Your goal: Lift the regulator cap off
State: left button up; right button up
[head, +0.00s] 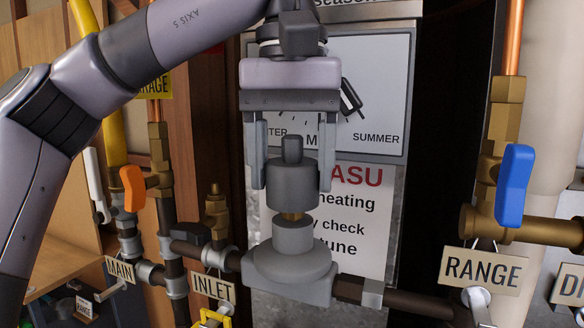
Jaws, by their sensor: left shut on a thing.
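The grey regulator cap (292,188) is upright, directly above the grey regulator body (289,266). A narrow brass-coloured part (291,217) shows between the cap and the collar (292,237) of the body. My left gripper (292,172) points straight down from above. Its two fingers are shut on the sides of the cap, one on the left and one on the right. Whether the cap still touches the brass part from inside cannot be told. My right gripper is not in view.
Behind is a panel with a WINTER–SUMMER dial (375,90). At right are a blue valve handle (514,186) and the RANGE tag (483,271). At left are an orange handle (133,188), a white handle (96,184), and the MAIN (120,271) and INLET (212,288) tags.

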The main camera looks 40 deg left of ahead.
pick_arm(q)
jog(key=shift+r, duration=0.2)
jog(key=shift+r, duration=0.7)
jog(key=shift+r, duration=2)
